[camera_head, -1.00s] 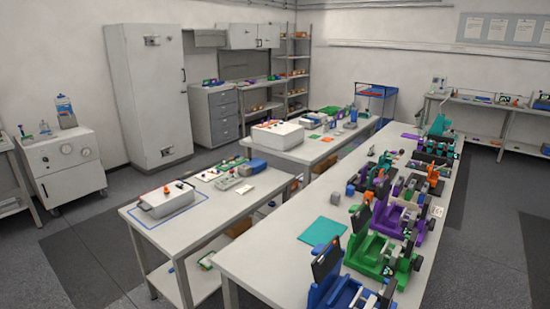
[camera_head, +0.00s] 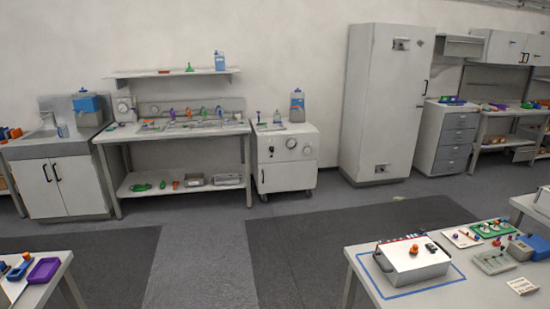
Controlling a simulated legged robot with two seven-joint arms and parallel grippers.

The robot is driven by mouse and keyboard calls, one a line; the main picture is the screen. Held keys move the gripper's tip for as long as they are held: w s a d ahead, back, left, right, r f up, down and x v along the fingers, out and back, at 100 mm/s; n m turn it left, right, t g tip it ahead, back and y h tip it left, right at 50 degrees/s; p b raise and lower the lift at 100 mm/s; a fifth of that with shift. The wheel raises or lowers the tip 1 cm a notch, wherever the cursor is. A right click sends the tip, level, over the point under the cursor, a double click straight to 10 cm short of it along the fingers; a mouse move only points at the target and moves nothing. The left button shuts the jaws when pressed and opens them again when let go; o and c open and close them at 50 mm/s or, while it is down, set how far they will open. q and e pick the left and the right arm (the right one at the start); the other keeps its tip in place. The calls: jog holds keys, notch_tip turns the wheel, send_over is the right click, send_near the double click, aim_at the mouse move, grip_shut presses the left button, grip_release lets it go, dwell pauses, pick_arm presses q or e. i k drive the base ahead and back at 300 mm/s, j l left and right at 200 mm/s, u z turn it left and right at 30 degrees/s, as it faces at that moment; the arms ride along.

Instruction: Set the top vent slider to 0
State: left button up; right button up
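A tall light-grey cabinet (camera_head: 388,105) stands against the back wall, right of centre. A small dark-and-light fitting (camera_head: 401,44) sits high on its door, and a similar fitting (camera_head: 381,168) sits low. The upper fitting may be the top vent slider, but it is too small to read any setting. A white box-shaped device (camera_head: 412,262) with orange and dark knobs on top sits on the near table at lower right. Neither of my grippers is in view.
A near table (camera_head: 362,291) fills the lower right, and another table corner (camera_head: 52,272) shows at lower left. A wheeled white cart (camera_head: 287,158), a workbench (camera_head: 172,135) and a sink unit (camera_head: 58,187) line the wall. Open floor (camera_head: 200,262) lies between.

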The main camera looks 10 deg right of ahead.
aim_at(400, 45)
jog(key=i, duration=1.25)
jog(key=i+j+z, duration=0.1)
jog(key=i, duration=1.1)
jog(key=i+l+z, duration=0.1)
jog(key=i+z, duration=0.2)
jog(key=i, duration=0.15)
jog(key=i+z, duration=0.3)
jog(key=i, duration=0.15)
jog(key=i+j+z, duration=0.1)
jog(key=i+z, duration=0.2)
jog(key=i, duration=0.15)
jog(key=i+j+z, duration=0.6)
jog(key=i, duration=0.25)
jog(key=i+l+z, duration=0.35)
jog(key=i, duration=0.25)
jog(key=i+z, duration=0.35)
jog(key=i, duration=0.25)
jog(key=i+z, duration=0.4)
jog(key=i, duration=0.2)
jog(key=i+j+u, duration=0.15)
jog(key=i+u, duration=0.15)
jog(key=i, duration=1.05)
jog(key=i+l+u, duration=0.25)
jog(key=i, duration=2.05)
jog(key=i+u, duration=0.15)
jog(key=i, duration=0.8)
jog(key=i+l, duration=0.15)
jog(key=i, duration=0.85)
jog(key=u, duration=3.45)
